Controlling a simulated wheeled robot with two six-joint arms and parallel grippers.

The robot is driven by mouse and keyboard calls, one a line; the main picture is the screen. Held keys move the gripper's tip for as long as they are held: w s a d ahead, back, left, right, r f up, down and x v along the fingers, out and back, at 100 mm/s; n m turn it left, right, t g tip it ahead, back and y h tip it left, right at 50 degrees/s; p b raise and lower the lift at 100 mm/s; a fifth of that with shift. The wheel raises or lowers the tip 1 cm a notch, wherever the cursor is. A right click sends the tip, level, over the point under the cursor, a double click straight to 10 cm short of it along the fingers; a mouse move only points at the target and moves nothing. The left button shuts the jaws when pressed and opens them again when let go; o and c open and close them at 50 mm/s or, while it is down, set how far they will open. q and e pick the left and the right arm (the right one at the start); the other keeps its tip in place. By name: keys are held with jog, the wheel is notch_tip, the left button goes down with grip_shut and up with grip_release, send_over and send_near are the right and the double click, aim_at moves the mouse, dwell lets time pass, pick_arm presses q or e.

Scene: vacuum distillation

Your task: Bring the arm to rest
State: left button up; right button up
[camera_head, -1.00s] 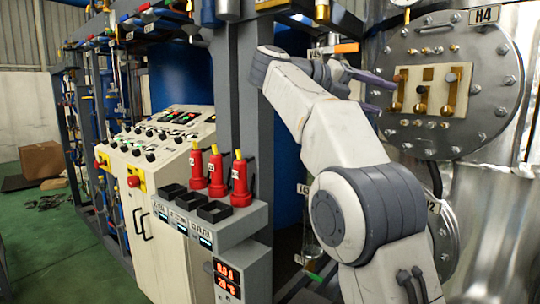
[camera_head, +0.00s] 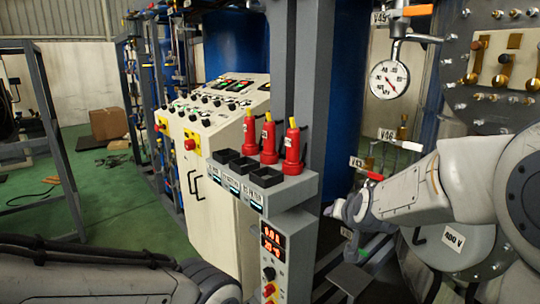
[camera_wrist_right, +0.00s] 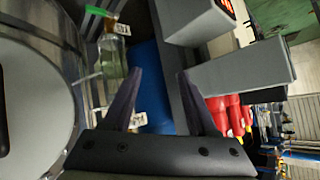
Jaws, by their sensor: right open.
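My right arm (camera_head: 425,190) comes in from the right in the head view, its wrist (camera_head: 350,208) lowered beside the grey post, below the valve tagged V46. The fingers there are hard to make out. In the right wrist view my right gripper (camera_wrist_right: 160,73) shows two dark fingers spread apart with nothing between them. A small glass vessel (camera_wrist_right: 112,55) stands left of the fingers. Part of my left arm (camera_head: 90,280) lies across the bottom left of the head view; its gripper is out of view.
A grey shelf holds black trays (camera_head: 265,177) and red bottles (camera_head: 293,150), with a control box (camera_head: 272,245) below. A pressure gauge (camera_head: 389,79) hangs above my right wrist. A steel vessel (camera_head: 480,70) stands right. Green floor (camera_head: 100,200) is open at left.

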jog(key=s+d+f+n+g, duration=0.15)
jog(key=s+f+g, duration=0.25)
jog(key=s+f, duration=0.5)
jog(key=s+f+n+g, duration=0.3)
jog(key=s+f+g, duration=0.15)
jog(key=s, duration=0.85)
jog(key=s+a+r+n+g+p, duration=0.1)
jog(key=s+a+r+n+p, duration=0.1)
jog(key=s+a, duration=0.4)
jog(key=s+a+r+n+g+y+p, duration=0.1)
jog(key=s+a+r+n, duration=0.3)
jog(key=s+a+r, duration=0.3)
jog(key=shift+a+n+p, duration=0.35)
jog(key=shift+a+p, duration=0.05)
jog(key=shift+a, duration=0.1)
jog(key=shift+w, duration=0.1)
